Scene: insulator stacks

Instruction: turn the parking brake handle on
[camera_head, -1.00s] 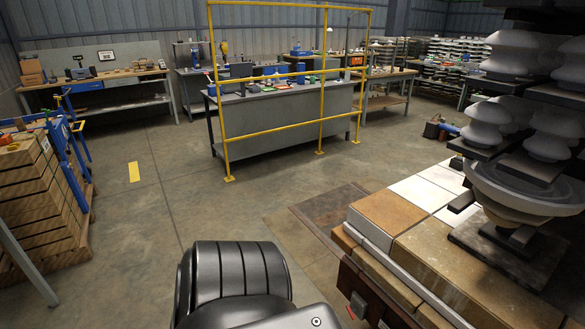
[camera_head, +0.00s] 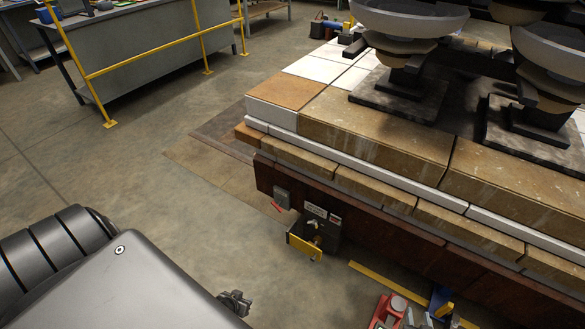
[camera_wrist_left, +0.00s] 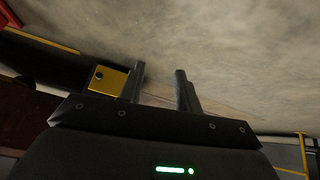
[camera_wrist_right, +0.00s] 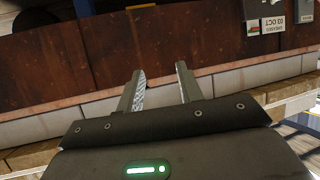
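A dark box (camera_head: 314,232) with a yellow plate (camera_head: 304,247), small labels and a small metal and brass fitting hangs on the rusty side of the tiled platform. Left of it is a small grey box with a red lever (camera_head: 277,207). I cannot tell which part is the parking brake handle. In the left wrist view the yellow plate (camera_wrist_left: 108,80) lies just beyond my left gripper (camera_wrist_left: 157,70), which is open and empty. My right gripper (camera_wrist_right: 160,68) is open and empty, facing the rusty side panel (camera_wrist_right: 120,45), with labels (camera_wrist_right: 272,15) at the upper right.
The tiled platform (camera_head: 375,135) carries insulator stacks (camera_head: 405,45) on dark bases. Red and blue items (camera_head: 390,310) are at the bottom right, near a yellow floor strip (camera_head: 385,285). A yellow railing (camera_head: 140,63) stands before a grey bench. The floor between is clear.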

